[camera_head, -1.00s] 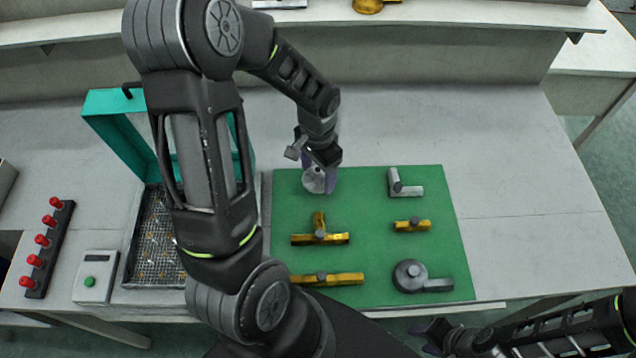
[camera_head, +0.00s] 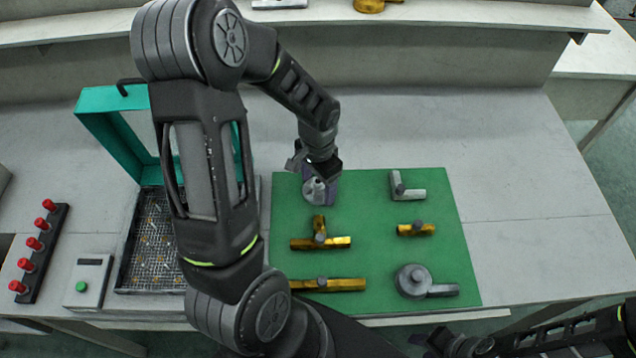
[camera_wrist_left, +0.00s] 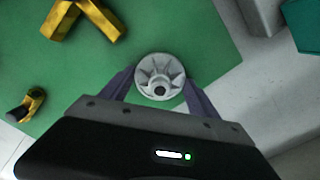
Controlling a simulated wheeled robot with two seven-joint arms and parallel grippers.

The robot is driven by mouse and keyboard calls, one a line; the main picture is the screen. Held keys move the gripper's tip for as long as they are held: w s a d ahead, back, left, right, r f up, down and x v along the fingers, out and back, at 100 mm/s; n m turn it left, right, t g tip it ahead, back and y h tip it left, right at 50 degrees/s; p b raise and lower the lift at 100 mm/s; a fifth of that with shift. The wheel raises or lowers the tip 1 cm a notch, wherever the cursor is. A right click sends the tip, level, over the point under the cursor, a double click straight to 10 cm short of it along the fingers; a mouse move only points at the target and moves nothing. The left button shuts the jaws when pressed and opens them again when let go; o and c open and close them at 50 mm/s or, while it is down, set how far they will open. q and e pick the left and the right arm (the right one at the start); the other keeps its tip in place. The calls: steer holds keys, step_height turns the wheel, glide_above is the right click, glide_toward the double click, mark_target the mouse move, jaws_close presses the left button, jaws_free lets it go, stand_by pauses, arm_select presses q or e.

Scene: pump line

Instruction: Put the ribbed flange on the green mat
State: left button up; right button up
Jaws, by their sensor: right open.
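The ribbed flange (camera_head: 315,191) is a round grey part with radial ribs and a dark centre hole. It is at the upper left of the green mat (camera_head: 370,230), and also shows in the left wrist view (camera_wrist_left: 160,70). My left gripper (camera_head: 319,187) has its purple fingers against opposite sides of the flange, shut on it. The flange is over the mat; whether it touches the surface I cannot tell. My right gripper (camera_head: 428,341) is open and empty at the table's front edge, partly cut off by the frame.
Brass fittings (camera_head: 320,240) and grey fittings (camera_head: 425,282) stand on the mat below and right of the flange. A teal-lidded mesh basket (camera_head: 150,265), a button box (camera_head: 88,282) and a red-knobbed strip (camera_head: 40,255) are at left. The table is clear right of the mat.

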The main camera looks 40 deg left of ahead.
mark_target(318, 181)
arm_select(q)
steer(key=o, duration=0.4)
steer(key=shift+o, duration=0.2)
step_height(318, 181, up, 12)
steer(key=shift+r, duration=0.15)
stand_by(0.3)
stand_by(0.4)
